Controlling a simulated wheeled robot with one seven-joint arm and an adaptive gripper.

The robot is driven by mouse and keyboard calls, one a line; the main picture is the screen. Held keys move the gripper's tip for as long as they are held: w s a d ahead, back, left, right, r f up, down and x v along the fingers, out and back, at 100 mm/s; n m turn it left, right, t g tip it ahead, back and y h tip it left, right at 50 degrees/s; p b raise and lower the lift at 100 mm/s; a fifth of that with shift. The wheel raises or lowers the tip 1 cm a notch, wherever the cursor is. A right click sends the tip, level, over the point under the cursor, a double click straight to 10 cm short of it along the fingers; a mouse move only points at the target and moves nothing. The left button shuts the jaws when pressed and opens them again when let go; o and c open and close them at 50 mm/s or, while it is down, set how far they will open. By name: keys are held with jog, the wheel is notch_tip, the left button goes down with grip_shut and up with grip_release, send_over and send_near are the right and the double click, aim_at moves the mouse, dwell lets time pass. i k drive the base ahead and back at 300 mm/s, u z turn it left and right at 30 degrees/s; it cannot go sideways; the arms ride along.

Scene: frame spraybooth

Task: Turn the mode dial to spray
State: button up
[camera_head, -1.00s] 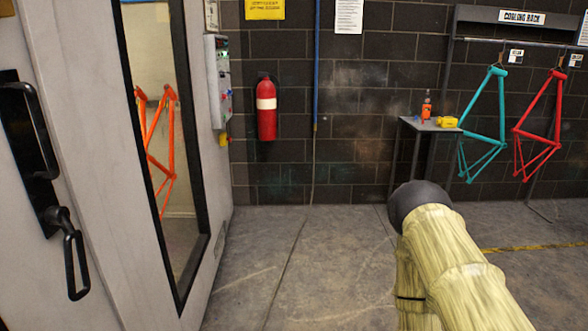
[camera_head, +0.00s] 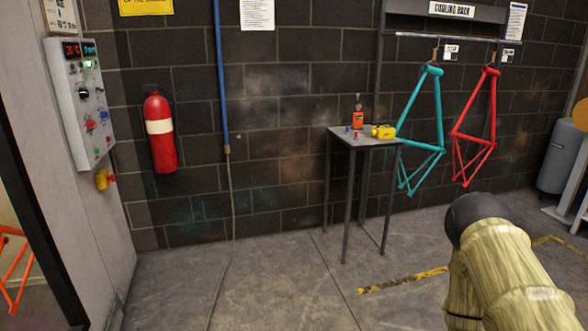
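A grey control panel (camera_head: 90,128) is fixed to the booth's side wall at the upper left. It has red and blue-green digital readouts at the top. Below them is a dark round dial (camera_head: 83,93) with a light pointer mark; its setting and labels are too small to read. Several coloured buttons sit lower on the panel. My arm, in a pale cover with a dark rounded joint, shows at the lower right. My gripper is not in view.
A fire extinguisher (camera_head: 160,135) and a blue pipe (camera_head: 221,80) are on the brick wall. A small metal table (camera_head: 343,135) holds a bottle and a yellow item. Teal (camera_head: 425,120) and red (camera_head: 476,125) frames hang from a rack. The floor (camera_head: 260,280) ahead is clear.

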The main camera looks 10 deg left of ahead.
aim_at(83, 93)
jog(key=i, duration=1.8)
jog(key=u, duration=0.55)
jog(key=i, duration=1.6)
jog(key=u, duration=1.55)
jog(key=i, duration=0.9)
jog(key=u, duration=0.5)
